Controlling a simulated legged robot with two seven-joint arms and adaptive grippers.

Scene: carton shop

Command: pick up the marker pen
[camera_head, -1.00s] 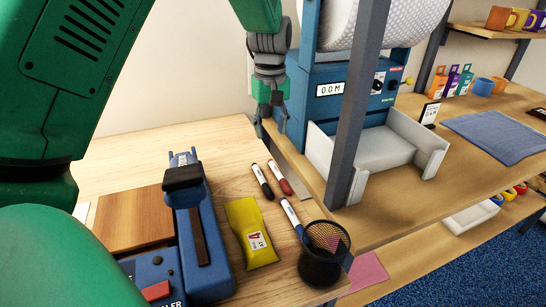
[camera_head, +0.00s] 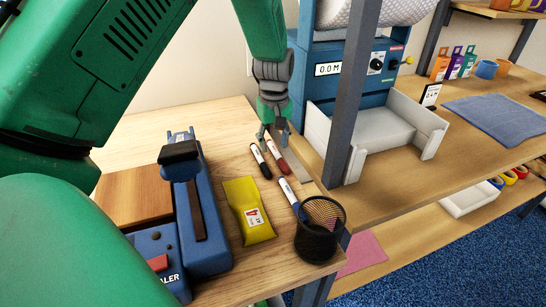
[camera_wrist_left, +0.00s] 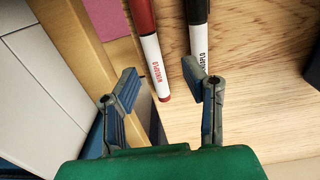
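Three marker pens lie on the wooden table: a black one (camera_head: 261,161), a red one (camera_head: 277,158) and a blue one (camera_head: 288,192) beside the mesh cup. My left gripper (camera_head: 273,136) points down over the far ends of the black and red pens, open and empty. In the left wrist view, the red pen (camera_wrist_left: 151,52) has its white end between the open fingers (camera_wrist_left: 168,94). The black pen (camera_wrist_left: 198,38) ends close to the right finger; contact cannot be told. My right gripper is not in view.
A black mesh cup (camera_head: 318,242) stands at the table's front right corner. A yellow packet (camera_head: 247,210) and a blue sealer (camera_head: 203,215) lie left of the pens. A grey post (camera_head: 350,110) and blue machine (camera_head: 365,75) stand to the right.

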